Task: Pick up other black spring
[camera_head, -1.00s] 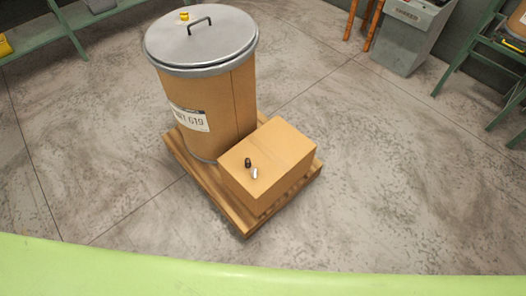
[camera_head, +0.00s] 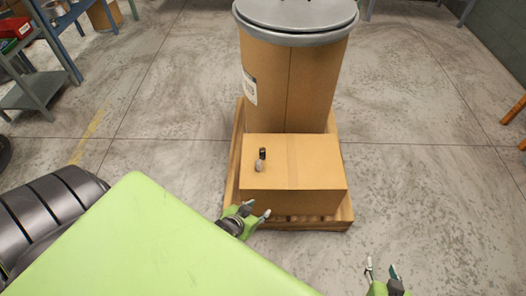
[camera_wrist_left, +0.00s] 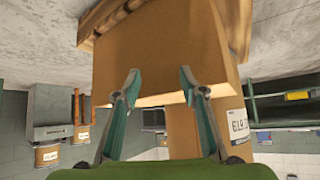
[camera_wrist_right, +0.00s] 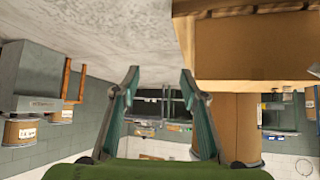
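A small black spring (camera_head: 262,153) stands on top of the cardboard box (camera_head: 318,172), near its left side. A small grey-white piece (camera_head: 259,166) is right beside it, on the near side. My left gripper (camera_head: 257,212) is open and empty, low at the box's near left corner. The left wrist view shows its fingers (camera_wrist_left: 158,85) apart in front of the box. My right gripper (camera_head: 382,270) is open and empty, at the lower right, apart from the box. Its fingers (camera_wrist_right: 158,82) are spread in the right wrist view. Neither wrist view shows the spring.
The box sits on a wooden pallet (camera_head: 234,172) in front of a large drum (camera_head: 290,85) with a grey lid. A shelf rack (camera_head: 40,88) stands at the upper left.

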